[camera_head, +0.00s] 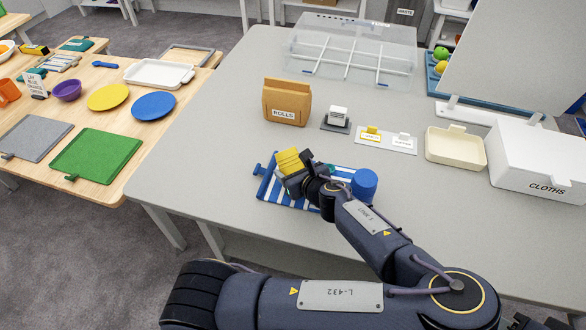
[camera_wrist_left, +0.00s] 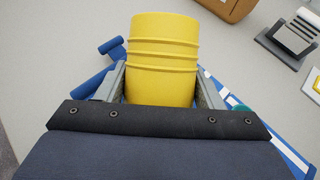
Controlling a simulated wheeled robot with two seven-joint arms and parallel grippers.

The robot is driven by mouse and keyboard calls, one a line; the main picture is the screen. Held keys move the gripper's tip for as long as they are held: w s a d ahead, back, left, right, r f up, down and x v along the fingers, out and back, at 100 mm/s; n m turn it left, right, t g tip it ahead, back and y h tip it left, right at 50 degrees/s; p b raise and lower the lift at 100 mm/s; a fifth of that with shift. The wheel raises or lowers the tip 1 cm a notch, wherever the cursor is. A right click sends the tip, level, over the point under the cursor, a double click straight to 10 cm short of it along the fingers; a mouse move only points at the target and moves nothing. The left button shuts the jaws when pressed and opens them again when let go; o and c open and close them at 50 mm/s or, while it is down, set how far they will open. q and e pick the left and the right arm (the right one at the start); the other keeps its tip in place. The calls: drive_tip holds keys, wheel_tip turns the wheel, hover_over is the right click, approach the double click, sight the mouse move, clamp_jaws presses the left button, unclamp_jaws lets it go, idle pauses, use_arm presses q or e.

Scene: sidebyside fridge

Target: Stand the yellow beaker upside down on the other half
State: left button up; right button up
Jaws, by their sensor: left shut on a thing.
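The yellow beaker (camera_head: 289,160) is held in my left gripper (camera_head: 294,175) over the left part of a blue-and-white striped mat (camera_head: 268,190). In the left wrist view the yellow beaker (camera_wrist_left: 163,60) is a ribbed cylinder between the two grey fingers of my left gripper (camera_wrist_left: 162,82). I cannot tell whether it touches the mat or which end is its open one. A blue beaker (camera_head: 364,185) stands at the right end of the mat, just right of my left wrist. My wrist hides the middle of the mat. My right gripper is not in view.
Behind the mat stand a brown ROLLS holder (camera_head: 287,102), a small dark stand (camera_head: 336,120) and a label plate (camera_head: 385,139). A cream tray (camera_head: 456,148) and a white CLOTHS box (camera_head: 540,165) are to the right. The grey table is clear left of the mat.

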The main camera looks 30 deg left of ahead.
use_arm(q)
drive_tip(key=o, duration=1.5)
drive_tip(key=shift+c, duration=0.2)
